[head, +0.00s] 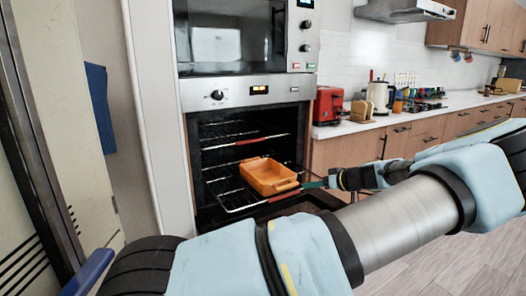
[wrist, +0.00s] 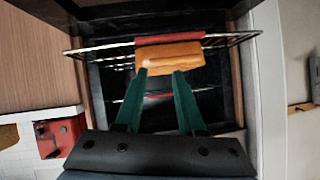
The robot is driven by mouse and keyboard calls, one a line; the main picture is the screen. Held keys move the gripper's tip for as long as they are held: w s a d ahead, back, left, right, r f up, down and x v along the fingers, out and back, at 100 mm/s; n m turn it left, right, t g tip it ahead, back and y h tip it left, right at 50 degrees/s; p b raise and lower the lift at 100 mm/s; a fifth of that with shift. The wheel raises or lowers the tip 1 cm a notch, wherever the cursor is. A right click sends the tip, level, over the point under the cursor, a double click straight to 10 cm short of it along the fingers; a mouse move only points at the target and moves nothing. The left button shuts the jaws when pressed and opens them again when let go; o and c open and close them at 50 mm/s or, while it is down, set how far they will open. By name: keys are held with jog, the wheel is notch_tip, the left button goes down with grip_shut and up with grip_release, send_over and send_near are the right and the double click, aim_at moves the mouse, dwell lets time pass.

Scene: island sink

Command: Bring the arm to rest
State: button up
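An orange baking dish (head: 267,173) sits on the lower pulled-out rack (head: 235,198) of the open oven (head: 205,160). It also shows in the wrist view (wrist: 170,55), just past my fingertips. My gripper (head: 314,184) has green fingers and is to the right of the dish, by its near handle. In the wrist view the two fingers (wrist: 160,73) are spread apart with a clear gap between them. They look close to the dish's near side; I cannot tell whether they touch it. My arm stretches across the lower right of the head view.
A second rack (head: 245,140) is higher in the oven, below a microwave (head: 240,35). A red toaster (head: 328,104) and a white kettle (head: 380,95) stand on the counter to the right. Wooden cabinets (head: 340,150) flank the oven. Open floor (head: 440,255) is at the lower right.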

jog(key=s+a+f+g+h, duration=0.1)
jog(key=s+a+g, duration=0.15)
jog(key=a, duration=0.35)
jog(key=s+a+f+g+h+p, duration=0.1)
jog(key=s+a+g, duration=0.15)
jog(key=a, duration=0.35)
jog(key=s+a+f+g, duration=0.1)
jog(key=s+a+g, duration=0.1)
jog(key=s+a, duration=0.3)
jog(key=s+a+r+m+h+p, duration=0.1)
jog(key=s+a+r+m+h, duration=0.2)
jog(key=s+r, duration=0.3)
jog(key=s+a+r+m+h+p, duration=0.1)
jog(key=s+a+r+m+h, duration=0.1)
jog(key=s+r, duration=0.4)
jog(key=s+a+m, duration=0.1)
jog(key=s, duration=0.2)
jog(key=shift+s+a+r+g+h, duration=0.2)
jog(key=shift+s+a+g+h, duration=0.1)
jog(key=shift+s+g+h, duration=0.1)
